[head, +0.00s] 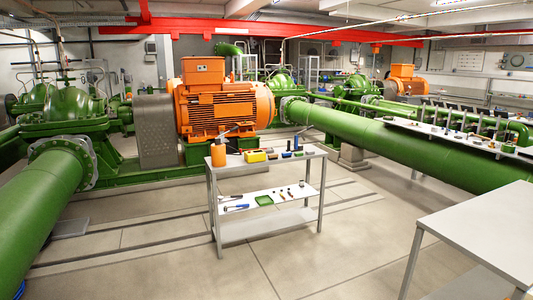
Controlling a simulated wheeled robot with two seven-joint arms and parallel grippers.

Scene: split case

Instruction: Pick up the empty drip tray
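A small, shallow green tray (263,200) lies on the middle shelf of a grey metal workbench (226,173) in the centre of the head view. It is the one thing there that looks like a drip tray. It looks empty, but it is too small in view to be sure. Blue-handled tools (236,207) lie to its left, and small parts (283,194) lie to its right. Neither of my grippers is in view.
The workbench top holds an orange container (218,155), a yellow box (255,156) and several small items. A bare grey table (485,225) stands at front right. Large green pipes (370,140) run on both sides. The floor (290,265) before the workbench is clear.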

